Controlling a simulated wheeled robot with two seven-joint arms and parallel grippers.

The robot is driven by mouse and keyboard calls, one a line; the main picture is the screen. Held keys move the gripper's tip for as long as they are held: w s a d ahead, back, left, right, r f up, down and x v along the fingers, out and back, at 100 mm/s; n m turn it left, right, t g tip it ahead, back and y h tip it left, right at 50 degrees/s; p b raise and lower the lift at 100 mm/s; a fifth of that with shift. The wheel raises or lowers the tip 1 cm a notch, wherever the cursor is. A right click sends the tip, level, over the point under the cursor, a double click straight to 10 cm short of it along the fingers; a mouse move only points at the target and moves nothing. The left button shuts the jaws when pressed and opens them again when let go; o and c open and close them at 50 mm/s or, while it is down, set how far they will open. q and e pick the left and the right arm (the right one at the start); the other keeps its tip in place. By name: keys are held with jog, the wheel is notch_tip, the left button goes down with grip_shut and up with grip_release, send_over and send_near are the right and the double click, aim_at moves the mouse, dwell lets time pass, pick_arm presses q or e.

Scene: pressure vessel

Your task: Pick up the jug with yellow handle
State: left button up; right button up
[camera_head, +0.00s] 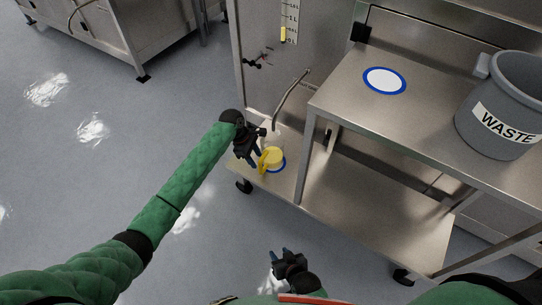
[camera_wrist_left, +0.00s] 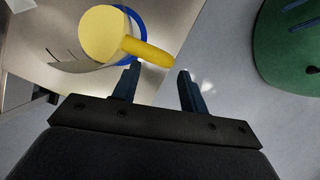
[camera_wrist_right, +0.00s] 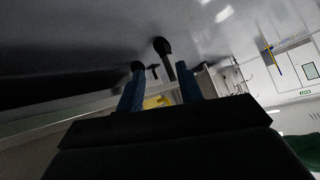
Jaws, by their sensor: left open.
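The jug with yellow handle (camera_head: 273,155) stands on the lower shelf of the steel cart, on a blue-rimmed white disc (camera_head: 282,165). Its yellow lid (camera_wrist_left: 104,33) and yellow handle (camera_wrist_left: 147,52) show large in the left wrist view. My left gripper (camera_head: 256,150) is beside the jug, on its left. In the left wrist view its fingers (camera_wrist_left: 160,82) are open and apart, with the handle's end just beyond the fingertips. Nothing is between them. My right gripper (camera_head: 284,254) is low and far from the jug, with its fingers (camera_wrist_right: 160,95) apart and empty.
A bent metal spout (camera_head: 291,88) comes from the vessel panel above the shelf. The upper steel table (camera_head: 420,125) holds a grey waste bin (camera_head: 503,105) and another blue-rimmed disc (camera_head: 384,81). A table leg (camera_head: 306,165) stands right of the jug. Floor at left is clear.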

aim_at(259, 166)
pick_arm(q)
jog(key=x, duration=0.3)
jog(key=b+x, duration=0.1)
jog(key=shift+s+f, duration=0.3)
jog(key=shift+s, duration=0.1)
jog(key=shift+d+f, duration=0.1)
jog(key=shift+f, duration=0.1)
pick_arm(e)
jog(key=w+r+t, duration=0.4)
jog(key=w+r, duration=0.3)
jog(key=r, duration=0.4)
jog(key=shift+w+a+r+t+y, duration=0.2)
jog(key=shift+a+r+t+y, duration=0.1)
jog(key=shift+a+t+y, duration=0.1)
pick_arm(q)
grip_shut()
pick_arm(e)
jog(key=shift+d+f, duration=0.1)
